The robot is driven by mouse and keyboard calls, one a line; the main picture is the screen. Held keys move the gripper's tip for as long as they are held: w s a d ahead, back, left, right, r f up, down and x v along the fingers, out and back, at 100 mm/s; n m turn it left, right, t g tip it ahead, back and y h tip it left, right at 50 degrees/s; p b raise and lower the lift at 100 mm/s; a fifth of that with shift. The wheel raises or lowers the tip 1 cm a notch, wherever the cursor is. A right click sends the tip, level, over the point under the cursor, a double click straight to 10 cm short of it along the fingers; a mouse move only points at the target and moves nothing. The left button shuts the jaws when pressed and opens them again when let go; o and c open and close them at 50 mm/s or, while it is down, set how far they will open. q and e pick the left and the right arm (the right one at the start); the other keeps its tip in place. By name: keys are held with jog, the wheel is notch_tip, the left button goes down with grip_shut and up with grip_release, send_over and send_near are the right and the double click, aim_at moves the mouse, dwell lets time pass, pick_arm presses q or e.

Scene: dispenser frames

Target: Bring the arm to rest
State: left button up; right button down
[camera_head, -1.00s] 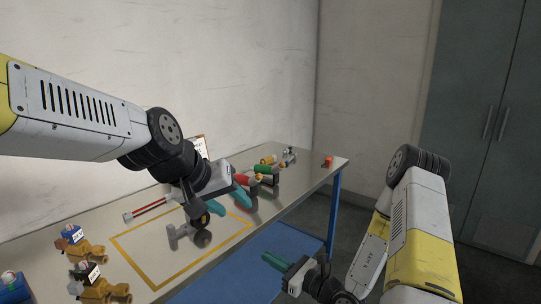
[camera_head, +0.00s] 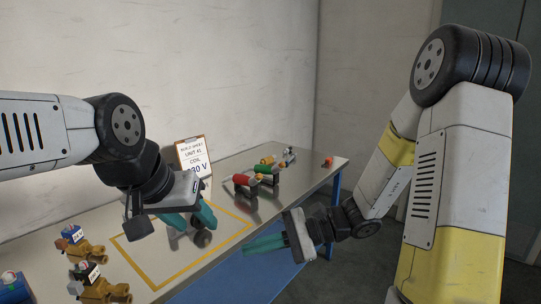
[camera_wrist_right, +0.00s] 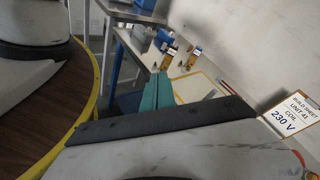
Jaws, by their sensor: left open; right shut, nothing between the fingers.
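My left gripper (camera_head: 176,222) is open above the yellow-outlined square (camera_head: 160,279) on the table, its teal fingers spread apart. A dark grey part (camera_head: 203,238) in the square is partly hidden behind those fingers; I cannot tell whether they touch it. My right gripper (camera_head: 264,244) is shut and empty, off the table's front edge, pointing left. Its teal fingers (camera_wrist_right: 157,92) lie together in the right wrist view.
A build sheet (camera_head: 194,160) reading "230 V" stands at the back. Red (camera_head: 241,180) and green (camera_head: 265,170) parts lie toward the far right, a small red piece (camera_head: 328,161) at the far end. Brass fittings (camera_head: 104,291) sit at the near left.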

jog(key=s+d+r+n+t+h, duration=0.3)
jog(key=d+r+n+h, duration=0.2)
jog(key=d, duration=0.4)
jog(key=s+d+r+n+t+h, duration=0.3)
jog(key=d+r+n+t+h, duration=0.1)
jog(key=d+r+n+h, duration=0.1)
jog(key=d+r+h, duration=0.1)
jog(key=d+h, duration=0.1)
jog(key=d, duration=0.1)
jog(key=shift+d+r+h, duration=0.3)
jog(key=shift+d+r, duration=0.05)
jog(key=shift+d, duration=0.05)
